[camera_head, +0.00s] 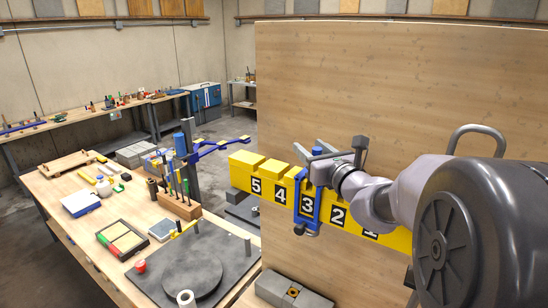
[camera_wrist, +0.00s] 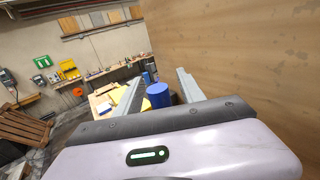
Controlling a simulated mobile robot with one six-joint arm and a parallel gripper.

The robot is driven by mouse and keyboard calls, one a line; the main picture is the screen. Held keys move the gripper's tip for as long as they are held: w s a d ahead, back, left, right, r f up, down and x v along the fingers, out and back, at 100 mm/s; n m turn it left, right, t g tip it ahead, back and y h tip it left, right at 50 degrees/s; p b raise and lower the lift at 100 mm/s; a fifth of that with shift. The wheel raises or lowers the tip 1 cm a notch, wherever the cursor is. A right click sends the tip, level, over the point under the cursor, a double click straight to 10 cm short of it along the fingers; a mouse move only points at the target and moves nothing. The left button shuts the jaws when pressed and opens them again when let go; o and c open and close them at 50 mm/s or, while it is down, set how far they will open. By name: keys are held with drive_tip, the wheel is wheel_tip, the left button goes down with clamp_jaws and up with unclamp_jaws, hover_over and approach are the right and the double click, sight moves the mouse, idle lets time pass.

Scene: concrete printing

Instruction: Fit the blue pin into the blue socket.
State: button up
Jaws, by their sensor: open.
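My gripper (camera_head: 312,162) is open above the yellow numbered bar, near its number 3. In the wrist view its two grey fingers (camera_wrist: 157,92) stand apart, with a blue cylinder (camera_wrist: 158,96), perhaps the blue pin, showing between them. I cannot tell whether a finger touches it. In the head view a blue bracket (camera_head: 309,207) sits around the bar at number 3, just below my gripper. I cannot make out a blue socket for certain. A grey block (camera_head: 277,291) with an orange-ringed hole lies at the bottom of the head view.
The yellow bar (camera_head: 243,172) runs in front of a tall wooden panel (camera_head: 390,85). At left a wooden bench (camera_head: 75,220) carries a dark round plate (camera_head: 191,265), a wooden tool block (camera_head: 178,206), trays and small items. A blue arm-like fixture (camera_head: 213,148) stands behind the bench.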

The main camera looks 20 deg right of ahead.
drive_tip(key=shift+w, duration=0.4)
drive_tip(key=shift+s, duration=0.25)
drive_tip(key=shift+c, duration=0.3)
drive_tip(key=shift+s+a, duration=0.1)
drive_tip(key=shift+s, duration=0.05)
drive_tip(key=c, duration=0.3)
clamp_jaws()
